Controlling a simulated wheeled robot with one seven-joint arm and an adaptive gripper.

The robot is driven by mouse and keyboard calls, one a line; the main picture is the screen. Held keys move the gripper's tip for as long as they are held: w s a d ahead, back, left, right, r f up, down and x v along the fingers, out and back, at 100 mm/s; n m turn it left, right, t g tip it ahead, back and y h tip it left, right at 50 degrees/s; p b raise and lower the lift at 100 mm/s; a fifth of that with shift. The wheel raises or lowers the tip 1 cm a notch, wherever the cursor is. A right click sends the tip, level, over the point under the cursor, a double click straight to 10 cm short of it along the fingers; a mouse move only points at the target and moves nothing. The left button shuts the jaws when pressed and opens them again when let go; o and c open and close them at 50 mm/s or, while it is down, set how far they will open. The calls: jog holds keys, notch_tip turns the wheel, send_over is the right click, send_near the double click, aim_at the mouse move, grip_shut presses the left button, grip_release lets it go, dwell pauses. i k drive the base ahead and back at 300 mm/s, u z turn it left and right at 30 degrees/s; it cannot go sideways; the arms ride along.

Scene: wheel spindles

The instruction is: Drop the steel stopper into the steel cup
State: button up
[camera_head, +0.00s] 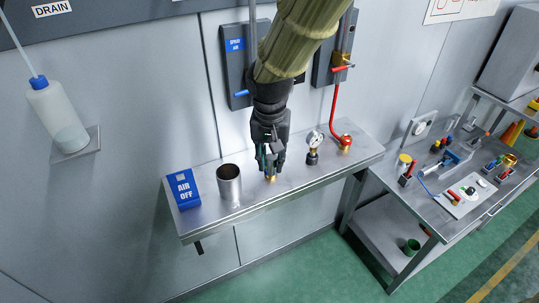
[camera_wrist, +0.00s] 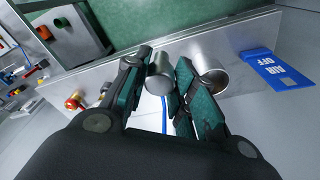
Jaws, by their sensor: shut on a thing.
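My gripper (camera_head: 269,165) is over the middle of the steel shelf in the head view. In the wrist view my gripper (camera_wrist: 160,88) is shut on the steel stopper (camera_wrist: 159,72), a plain silver cylinder between its two fingers. The fingers hide the stopper in the head view. The steel cup (camera_head: 229,184) is an open-topped cylinder standing upright on the shelf, to the left of my gripper. In the wrist view the cup (camera_wrist: 209,68) is to the right of the stopper, partly behind the right finger. The stopper is apart from the cup.
A blue "AIR OFF" sign (camera_head: 183,189) stands left of the cup on the shelf (camera_head: 205,211). A small brass piece (camera_head: 271,178) shows just below my fingers.

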aim_at(227, 183)
jog(key=z, duration=1.7)
jog(key=i, duration=0.75)
jog(key=u, duration=2.65)
